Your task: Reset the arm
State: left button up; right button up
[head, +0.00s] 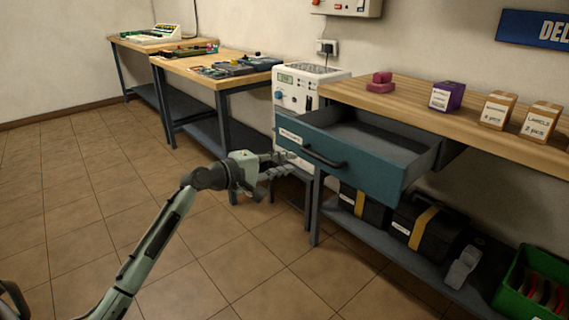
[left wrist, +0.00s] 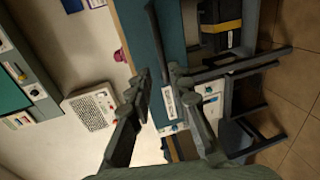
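My left arm comes in from the lower left in the head view. Its gripper (head: 284,166) is open and empty, beside the left end of the pulled-out blue drawer (head: 365,165). The drawer's dark handle (head: 325,157) is right of the fingertips, with no finger around it. In the left wrist view the two fingers (left wrist: 158,82) are spread apart, with the drawer front (left wrist: 140,30) and its white label (left wrist: 168,102) beyond them. Whether a fingertip touches the drawer cannot be told. The drawer looks empty in the part that shows. My right gripper is not in view.
A white instrument cabinet (head: 294,92) stands behind the gripper. Floor at left is clear.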

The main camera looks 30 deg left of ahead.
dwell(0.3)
pick_arm(q)
jog(key=s+d+f+m+g+y, duration=0.1)
jog(key=s+d+f+m+g, duration=0.15)
jog(key=s+f, duration=0.45)
jog(key=s+d+f+m+g+y, duration=0.1)
jog(key=s+d+f+m+g, duration=0.15)
jog(key=f, duration=0.85)
jog(key=s+d+f+m+g+y, duration=0.1)
jog(key=s+f+m+g, duration=0.15)
jog(key=s+f, duration=0.45)
jog(key=s+d+f+m+g+y, duration=0.1)
jog(key=s+f+m, duration=0.3)
jog(key=s, duration=0.5)
jog(key=s+f+m+g+y, duration=0.2)
jog(key=s+f+m+g, duration=0.1)
jog(key=s+f, duration=0.6)
jog(key=shift+s+d+m+y, duration=0.15)
jog(key=shift+d+m+y, duration=0.25)
jog(key=shift+m, duration=0.15)
